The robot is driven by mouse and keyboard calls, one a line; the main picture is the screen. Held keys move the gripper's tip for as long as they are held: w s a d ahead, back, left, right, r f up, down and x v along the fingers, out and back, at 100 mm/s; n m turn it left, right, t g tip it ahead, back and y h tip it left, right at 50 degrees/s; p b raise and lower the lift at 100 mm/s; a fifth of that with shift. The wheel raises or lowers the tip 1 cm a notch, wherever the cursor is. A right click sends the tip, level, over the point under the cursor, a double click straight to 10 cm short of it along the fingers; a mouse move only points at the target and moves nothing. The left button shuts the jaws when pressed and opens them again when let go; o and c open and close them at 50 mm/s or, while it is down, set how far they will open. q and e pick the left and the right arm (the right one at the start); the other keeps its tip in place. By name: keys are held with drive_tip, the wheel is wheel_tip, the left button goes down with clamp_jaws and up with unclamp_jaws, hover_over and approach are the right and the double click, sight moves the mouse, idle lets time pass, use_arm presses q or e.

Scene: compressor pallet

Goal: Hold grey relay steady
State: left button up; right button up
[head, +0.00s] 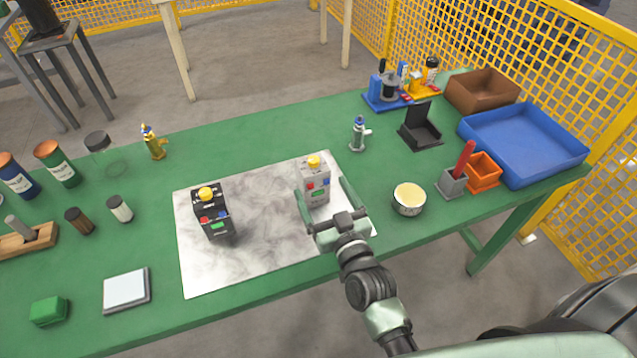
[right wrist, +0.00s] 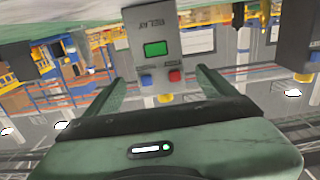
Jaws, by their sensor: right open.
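The grey relay (head: 316,184) stands upright on the marbled mat (head: 262,258), with a yellow knob on top and red and blue buttons on its face. In the right wrist view the relay (right wrist: 153,35) appears upside down, with a green screen. My right gripper (head: 322,190) is open, with one finger on each side of the relay. In the right wrist view a gap shows between the fingers (right wrist: 158,80) and the relay; I see no contact. A black relay-like box (head: 215,222) with a yellow knob stands to the left on the mat. My left gripper is not in view.
A round cream-topped tin (head: 409,198) stands just right of my right gripper. A grey block with a red handle (head: 454,180), an orange bin (head: 484,174) and a blue tray (head: 522,147) are farther right. A small silver figure-like item (head: 358,133) stands behind the relay. The mat's front is clear.

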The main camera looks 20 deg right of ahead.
sight(318, 181)
drive_tip(key=w, duration=0.3)
drive_tip(key=shift+a+r, duration=0.1)
drive_tip(key=shift+r, duration=0.25)
drive_tip(key=shift+w+f+p, duration=0.2)
drive_tip(key=shift+w+p, duration=0.15)
drive_tip(key=shift+w, duration=1.35)
drive_tip(key=c, duration=1.9)
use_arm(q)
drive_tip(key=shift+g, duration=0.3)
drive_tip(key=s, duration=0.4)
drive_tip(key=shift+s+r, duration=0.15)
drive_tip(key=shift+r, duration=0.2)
use_arm(e)
drive_tip(key=shift+o, duration=0.2)
